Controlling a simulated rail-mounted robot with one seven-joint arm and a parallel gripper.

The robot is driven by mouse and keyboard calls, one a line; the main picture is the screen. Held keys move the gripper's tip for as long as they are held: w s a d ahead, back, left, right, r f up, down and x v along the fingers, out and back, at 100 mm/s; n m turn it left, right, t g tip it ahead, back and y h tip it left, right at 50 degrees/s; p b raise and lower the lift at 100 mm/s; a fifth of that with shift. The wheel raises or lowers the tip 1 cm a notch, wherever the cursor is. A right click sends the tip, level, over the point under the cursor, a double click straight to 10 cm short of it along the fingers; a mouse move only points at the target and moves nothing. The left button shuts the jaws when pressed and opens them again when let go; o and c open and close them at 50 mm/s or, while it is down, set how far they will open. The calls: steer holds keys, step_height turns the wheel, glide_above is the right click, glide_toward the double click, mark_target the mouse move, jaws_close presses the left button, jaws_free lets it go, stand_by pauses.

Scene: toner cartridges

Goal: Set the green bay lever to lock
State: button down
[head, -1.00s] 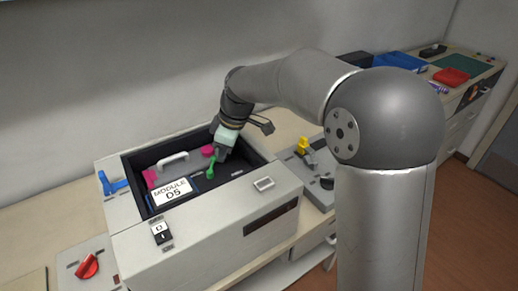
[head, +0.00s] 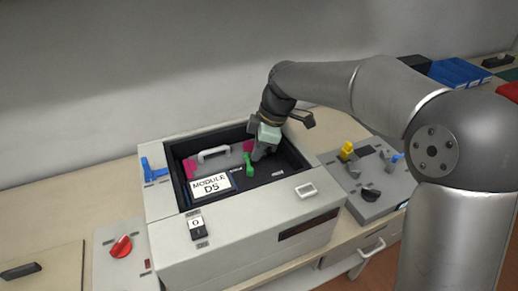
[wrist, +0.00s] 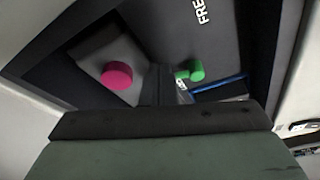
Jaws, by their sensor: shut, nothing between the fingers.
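The green bay lever (head: 249,164) stands in the open dark bay of the pale machine (head: 255,228), right of the white "MODULE D5" label (head: 211,185). My gripper (head: 258,156) is shut and empty, reaching down into the bay just right of the lever. I cannot tell whether it touches the lever. In the wrist view the green lever (wrist: 195,71) shows just right of the fingers, near partly cut-off lettering "FRE" (wrist: 201,12). Any lock marking is not readable.
A white handle (head: 214,154) and a pink knob (wrist: 117,76) sit in the bay. The bay's walls stand close around my gripper. A blue lever (head: 152,170) is on the left rim, a rocker switch (head: 196,227) in front.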

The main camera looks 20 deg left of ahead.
steer(key=shift+s+d, duration=0.1)
steer(key=shift+s, duration=0.1)
steer(key=p+v, duration=0.6)
steer(key=v, duration=0.4)
steer(key=shift+p, duration=0.3)
